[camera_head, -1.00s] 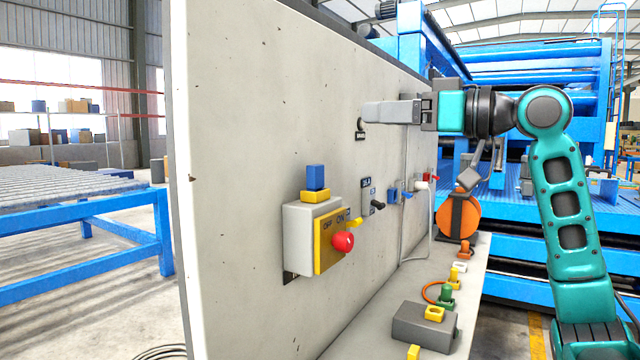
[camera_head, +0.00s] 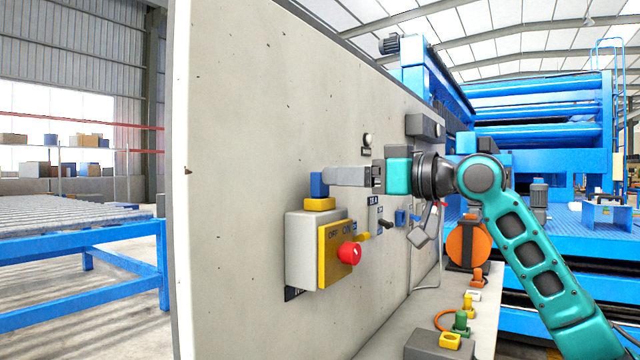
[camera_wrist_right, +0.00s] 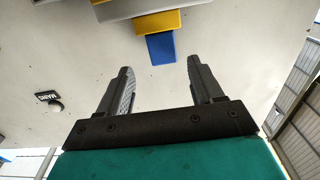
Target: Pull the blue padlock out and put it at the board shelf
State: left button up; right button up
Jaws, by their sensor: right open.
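The blue padlock (camera_head: 317,184) stands in the yellow piece (camera_head: 320,204) on top of the grey switch box (camera_head: 301,250) on the board. My right gripper (camera_head: 328,177) is at the padlock's height, its fingers pointing at it from the right. In the right wrist view the padlock (camera_wrist_right: 161,48) lies just beyond the tips of the open fingers (camera_wrist_right: 157,66), between their lines; the gap is empty. The board shelf (camera_head: 412,318) runs along the foot of the board. My left gripper is not in view.
A red button (camera_head: 350,253) on a yellow plate sticks out from the switch box below my gripper. On the shelf stand a grey block with a yellow ring (camera_head: 450,341), a green padlock (camera_head: 461,322) and an orange reel (camera_head: 467,245). The shelf's near left part looks clear.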

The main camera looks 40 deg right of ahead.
aim_at(320, 179)
jog(key=shift+a+f+p+x, duration=0.15)
jog(key=shift+p+x, duration=0.4)
jog(key=shift+x, duration=0.6)
jog(key=shift+a+f+p+x, duration=0.1)
jog(key=shift+p+x, duration=0.45)
jog(key=shift+x, duration=0.6)
jog(key=shift+w+a+f, duration=0.1)
jog(key=shift+w+f, duration=0.1)
jog(key=shift+w, duration=0.2)
jog(key=c, duration=1.1)
jog(key=shift+r, duration=0.1)
